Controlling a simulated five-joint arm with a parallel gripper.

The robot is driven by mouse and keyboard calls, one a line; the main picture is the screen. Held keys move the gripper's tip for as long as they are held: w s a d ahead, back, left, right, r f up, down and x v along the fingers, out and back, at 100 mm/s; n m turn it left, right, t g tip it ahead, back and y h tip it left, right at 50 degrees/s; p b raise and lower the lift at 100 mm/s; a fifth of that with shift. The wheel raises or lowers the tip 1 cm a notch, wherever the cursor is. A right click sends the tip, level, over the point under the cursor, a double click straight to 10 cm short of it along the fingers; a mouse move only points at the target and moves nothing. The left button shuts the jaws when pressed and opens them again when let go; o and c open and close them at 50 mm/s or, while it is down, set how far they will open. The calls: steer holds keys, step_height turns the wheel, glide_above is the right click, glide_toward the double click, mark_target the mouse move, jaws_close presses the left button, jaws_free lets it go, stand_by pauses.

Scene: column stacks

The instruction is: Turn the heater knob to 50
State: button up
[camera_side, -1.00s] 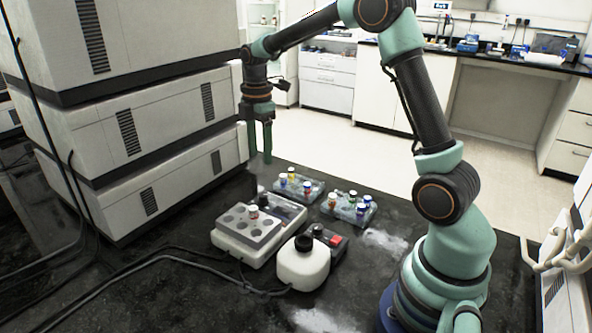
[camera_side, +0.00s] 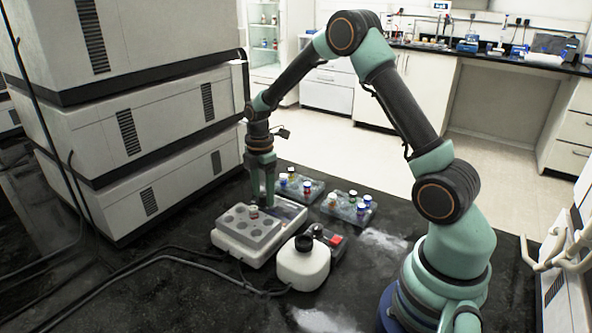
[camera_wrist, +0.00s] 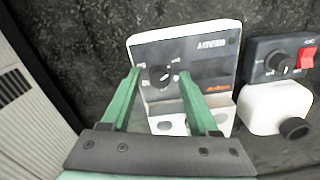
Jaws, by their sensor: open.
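The heater is a white block with a dark front panel (camera_wrist: 205,62) in the wrist view. Its round black heater knob (camera_wrist: 160,76) sits on the panel with small white scale marks around it, too small to read. In the side view the heater (camera_side: 248,238) stands on the dark bench, and its knob is hidden there by my gripper. My gripper (camera_wrist: 159,74) is open, with one green finger on either side of the knob in the picture. I cannot tell whether the fingers touch it. In the side view my gripper (camera_side: 266,201) points down over the heater's panel end.
A small dark box (camera_wrist: 282,58) with another knob and a red switch stands beside the heater. A white bottle with a black cap (camera_side: 303,265) is close by. Two vial racks (camera_side: 347,207) stand behind. Stacked white instruments (camera_side: 150,150) rise at left. Cables cross the front bench.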

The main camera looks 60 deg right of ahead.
jaws_close()
